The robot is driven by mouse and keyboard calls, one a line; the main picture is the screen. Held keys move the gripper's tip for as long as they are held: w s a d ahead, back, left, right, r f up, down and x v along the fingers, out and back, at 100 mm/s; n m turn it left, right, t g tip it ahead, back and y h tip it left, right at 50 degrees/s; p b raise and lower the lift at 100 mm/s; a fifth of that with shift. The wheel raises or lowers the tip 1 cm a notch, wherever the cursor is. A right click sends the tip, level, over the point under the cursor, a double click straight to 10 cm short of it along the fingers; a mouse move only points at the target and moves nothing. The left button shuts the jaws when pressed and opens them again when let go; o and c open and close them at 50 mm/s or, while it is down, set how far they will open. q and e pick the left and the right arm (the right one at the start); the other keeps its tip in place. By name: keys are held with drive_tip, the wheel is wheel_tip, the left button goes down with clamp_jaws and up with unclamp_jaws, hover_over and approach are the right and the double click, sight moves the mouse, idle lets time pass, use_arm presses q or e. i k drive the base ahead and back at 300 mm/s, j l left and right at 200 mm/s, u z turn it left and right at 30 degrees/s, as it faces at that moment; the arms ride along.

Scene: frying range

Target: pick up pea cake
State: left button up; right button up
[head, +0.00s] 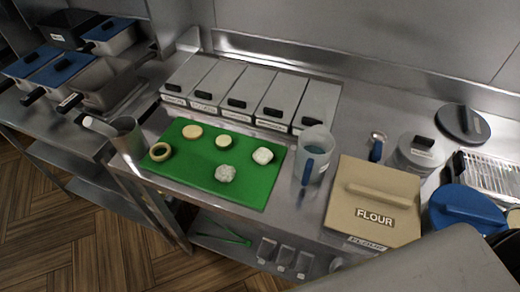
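Several small round food pieces lie apart on a green board (190,172) on the steel counter. A beige flat disc (192,131) is at the back left. A pale yellowish disc (223,142) is near the back middle. A whitish piece (263,156) is at the right. A lumpy grey-white piece (225,173) is nearer the front. A tan ring (153,153) is at the left edge. I cannot tell from looks which is the pea cake. Neither of my grippers is in view.
Lidded bins (238,93) line the back. A metal container (128,138) stands left of the board, a blue-handled jug (318,148) right of it. A flour box (372,205) and blue lid (468,212) are further right. Part of my body covers the lower right.

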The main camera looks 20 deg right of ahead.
sight(262, 156)
drive_tip(key=z, duration=2.75)
drive_tip(key=u, duration=2.2)
drive_tip(key=k+u, duration=0.4)
